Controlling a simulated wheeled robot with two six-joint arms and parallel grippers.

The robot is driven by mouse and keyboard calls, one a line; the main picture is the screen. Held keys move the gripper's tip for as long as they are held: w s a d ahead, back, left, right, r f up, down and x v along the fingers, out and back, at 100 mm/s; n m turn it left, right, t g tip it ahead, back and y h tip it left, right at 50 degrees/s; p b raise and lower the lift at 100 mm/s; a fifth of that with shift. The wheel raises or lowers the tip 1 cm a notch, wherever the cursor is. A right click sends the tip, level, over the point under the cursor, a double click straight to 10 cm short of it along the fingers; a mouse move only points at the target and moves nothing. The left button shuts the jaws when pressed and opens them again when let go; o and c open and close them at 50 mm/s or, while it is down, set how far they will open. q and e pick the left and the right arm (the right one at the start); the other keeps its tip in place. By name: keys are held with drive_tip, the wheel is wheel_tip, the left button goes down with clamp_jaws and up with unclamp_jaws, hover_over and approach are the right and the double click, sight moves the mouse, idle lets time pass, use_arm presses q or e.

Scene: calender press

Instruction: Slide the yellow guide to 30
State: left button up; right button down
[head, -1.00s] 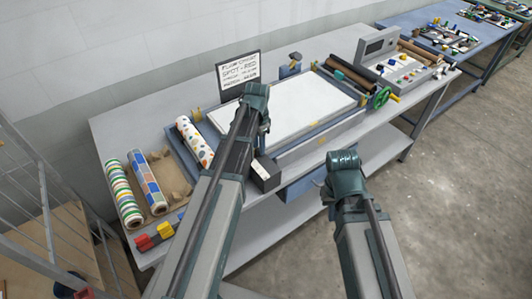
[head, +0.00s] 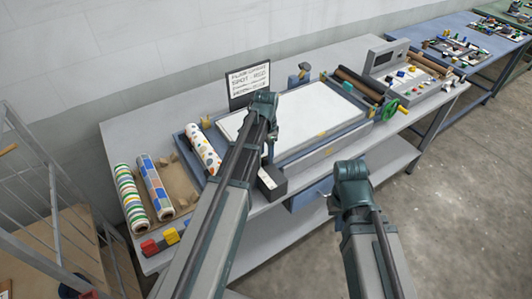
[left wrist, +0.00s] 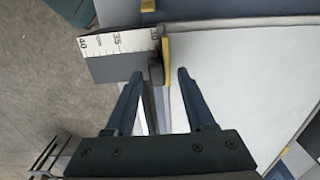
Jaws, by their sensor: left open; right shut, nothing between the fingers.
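The yellow guide (left wrist: 166,48) shows in the left wrist view as an upright yellow strip with a dark grip (left wrist: 157,73) beside it. It stands at the right end of the white scale (left wrist: 118,42), close beside the 30 mark; 35 and 40 lie further left. My left gripper (left wrist: 160,74) is open, with one finger on each side of the dark grip and no clear contact. In the head view the scale's dark block (head: 272,183) shows beside my left wrist, and the guide is hidden there. My right arm shows in the head view, but its fingers do not.
The white press bed (head: 300,115) lies right of the guide. Patterned rolls (head: 130,199) lie on the bench at left. A green handwheel (head: 390,110) and a control box (head: 400,72) stand at right. A sign (head: 249,84) stands behind. Open floor lies at front right.

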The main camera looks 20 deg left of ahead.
sight(266, 157)
use_arm(q)
wheel_tip(266, 157, up, 13)
drive_tip(key=p, duration=1.2)
drive_tip(key=shift+f, duration=0.1)
drive_tip(key=s+d+f+n+y+b, duration=0.1)
drive_tip(key=s+d+f+n+b, duration=0.2)
drive_tip(key=s+d+f+b, duration=1.3)
drive_tip(key=s+f+b, duration=0.1)
drive_tip(key=s, duration=0.2)
drive_tip(key=shift+s+d+n, duration=0.4)
idle(0.5)
